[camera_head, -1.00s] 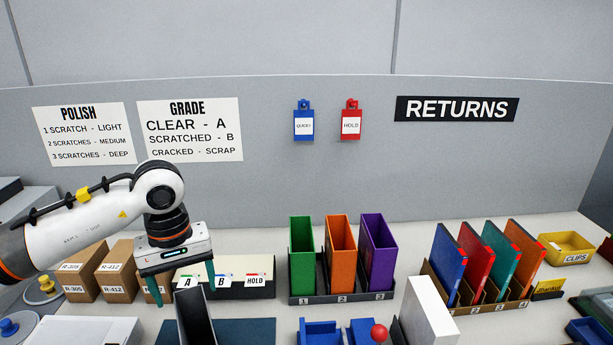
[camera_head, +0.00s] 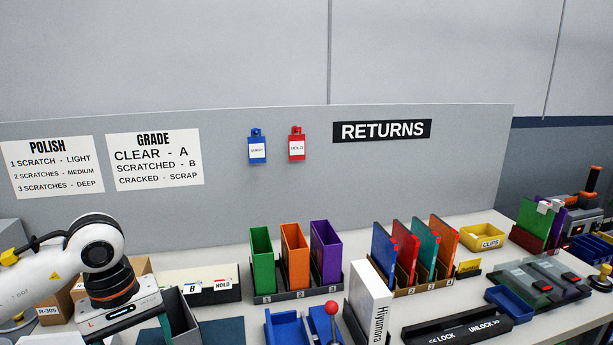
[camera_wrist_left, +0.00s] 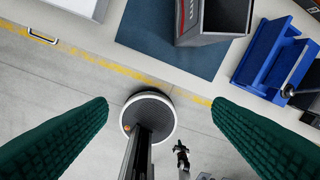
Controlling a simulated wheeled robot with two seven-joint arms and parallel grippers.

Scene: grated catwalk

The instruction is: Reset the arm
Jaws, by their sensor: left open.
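My left arm (camera_head: 95,255) comes in from the left in the head view, with its gripper body low at the bottom left. My right gripper is not in view.
A blue mat (camera_wrist_left: 150,32) lies by the bench edge, with a blue holder (camera_wrist_left: 268,60) to its right. Green, orange and purple bins (camera_head: 296,262), a white box (camera_head: 369,305), colored folders (camera_head: 412,255) and a yellow clips tray (camera_head: 482,237) stand further right.

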